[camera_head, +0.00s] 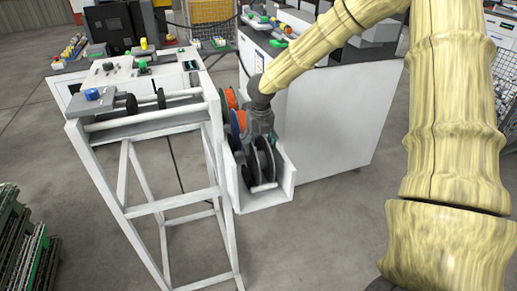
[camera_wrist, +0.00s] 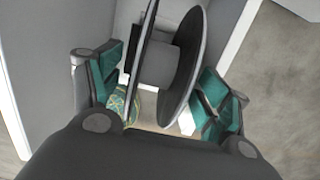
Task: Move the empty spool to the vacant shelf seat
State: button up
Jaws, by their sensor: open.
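The empty spool (camera_head: 262,161), with dark flanges and a bare grey hub, stands upright in the front of the white shelf (camera_head: 284,184). It fills the middle of the wrist view (camera_wrist: 172,62). My gripper (camera_wrist: 172,110) is open, with its green-padded fingers on either side of the spool. In the head view my gripper (camera_head: 260,122) is over the spool and partly hides it. An orange spool (camera_head: 230,98) and a blue-sided spool (camera_head: 236,124) stand behind it in the same shelf. I cannot tell which seat is vacant.
A white frame stand (camera_head: 150,126) with a bar and black discs stands left of the shelf. A large white cabinet (camera_head: 335,120) is close on the right. The floor in front is clear.

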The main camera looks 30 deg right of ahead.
jog(key=r, duration=0.6)
jog(key=s+r, duration=0.1)
jog(key=r, duration=0.2)
jog(key=shift+a, duration=0.1)
dwell(0.3)
